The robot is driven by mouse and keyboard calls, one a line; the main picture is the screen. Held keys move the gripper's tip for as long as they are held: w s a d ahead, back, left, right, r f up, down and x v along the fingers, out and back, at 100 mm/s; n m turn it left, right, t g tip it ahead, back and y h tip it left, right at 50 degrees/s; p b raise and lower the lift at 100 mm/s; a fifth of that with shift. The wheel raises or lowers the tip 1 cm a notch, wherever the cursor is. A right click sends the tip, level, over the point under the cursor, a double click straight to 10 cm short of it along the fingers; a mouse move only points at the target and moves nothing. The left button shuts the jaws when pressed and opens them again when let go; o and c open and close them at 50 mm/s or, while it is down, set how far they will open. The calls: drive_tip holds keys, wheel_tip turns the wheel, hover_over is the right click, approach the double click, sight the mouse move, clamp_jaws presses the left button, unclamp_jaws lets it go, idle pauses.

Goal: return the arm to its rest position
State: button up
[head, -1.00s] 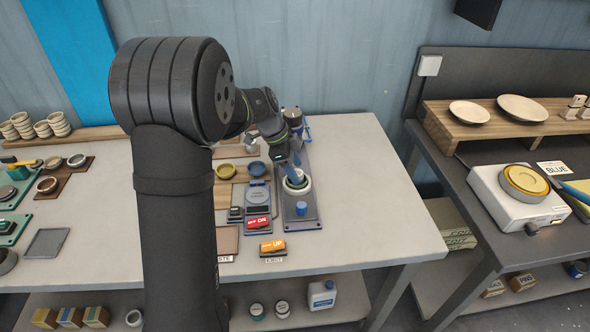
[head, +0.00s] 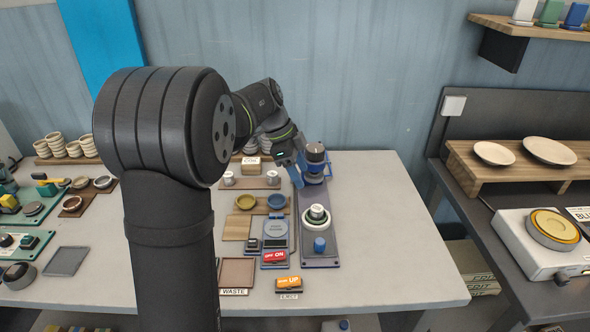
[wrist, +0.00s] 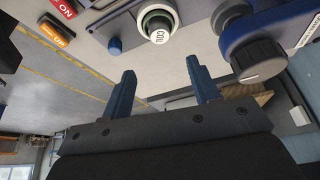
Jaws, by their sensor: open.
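My gripper (head: 297,172) hangs in the air over the back part of the table (head: 375,240), just left of the press-like device (head: 315,165) with a dark cylindrical top. In the wrist view its two blue fingers (wrist: 160,95) are apart with nothing between them. A white ring with a dark green part and a white cap (head: 317,217) sits on the grey base of that device, apart from my gripper. The same capped part shows beyond the fingers in the wrist view (wrist: 158,25). My arm stands bent, its black links covering part of the table.
Yellow and blue dishes (head: 246,202) stand left of the device. A dark side table (head: 480,215) is at right. The table's right side is clear.

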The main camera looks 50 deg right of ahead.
sight(316, 208)
drive_tip(key=shift+f, duration=0.1)
drive_tip(key=x, duration=1.2)
drive_tip(key=shift+f, duration=0.25)
drive_tip(key=shift+r, duration=1.65)
